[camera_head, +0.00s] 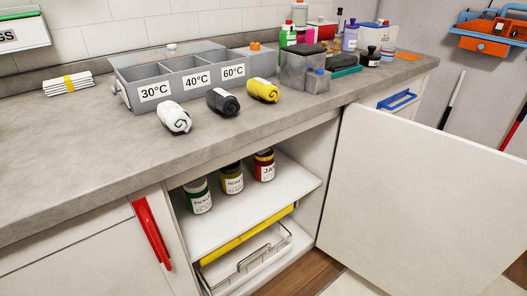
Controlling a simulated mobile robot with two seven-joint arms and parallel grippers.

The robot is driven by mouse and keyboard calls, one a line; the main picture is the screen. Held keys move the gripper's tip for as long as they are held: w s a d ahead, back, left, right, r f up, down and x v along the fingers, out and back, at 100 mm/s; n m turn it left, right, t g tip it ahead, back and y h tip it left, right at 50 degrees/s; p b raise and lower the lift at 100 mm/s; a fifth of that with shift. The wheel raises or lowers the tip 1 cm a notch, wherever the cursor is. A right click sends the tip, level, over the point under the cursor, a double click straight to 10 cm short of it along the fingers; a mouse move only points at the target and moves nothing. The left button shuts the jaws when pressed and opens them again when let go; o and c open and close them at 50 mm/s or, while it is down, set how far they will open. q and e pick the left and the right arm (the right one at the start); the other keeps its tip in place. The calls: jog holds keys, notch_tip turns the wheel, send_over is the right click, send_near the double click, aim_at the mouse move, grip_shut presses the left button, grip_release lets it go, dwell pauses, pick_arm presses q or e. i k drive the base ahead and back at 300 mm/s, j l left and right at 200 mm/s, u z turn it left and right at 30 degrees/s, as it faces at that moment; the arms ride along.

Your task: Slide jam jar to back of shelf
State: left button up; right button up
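The jam jar (264,165) has a dark red body, a white label reading "JA" and a dark lid. It stands upright at the right end of a row of jars on the white shelf (237,217) inside the open cupboard. A honey jar (232,179) stands just left of it, and a pickle jar (198,196) with a green body stands farther left and nearer the front. The shelf's rear is hidden in shade under the counter. Neither of my grippers shows in the head view.
The open white door (415,205) stands right of the cupboard. A red handle (152,233) sticks out at its left. A wire rack (250,258) and a yellow item (245,236) lie below the shelf. Rolled cloths and a grey sorting box (150,108) stand on the counter (75,165).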

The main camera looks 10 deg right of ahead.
aim_at(264, 160)
jog(key=i+l+u, duration=0.15)
jog(key=l+u, duration=0.15)
jog(key=l, duration=0.25)
jog(key=i+l+u, duration=0.15)
jog(key=l+u, duration=0.15)
jog(key=l, duration=0.25)
jog(key=l+u, duration=0.3)
jog(key=l, duration=0.3)
jog(key=i+j+z, duration=0.1)
jog(key=l+u, duration=0.15)
jog(key=k, duration=0.05)
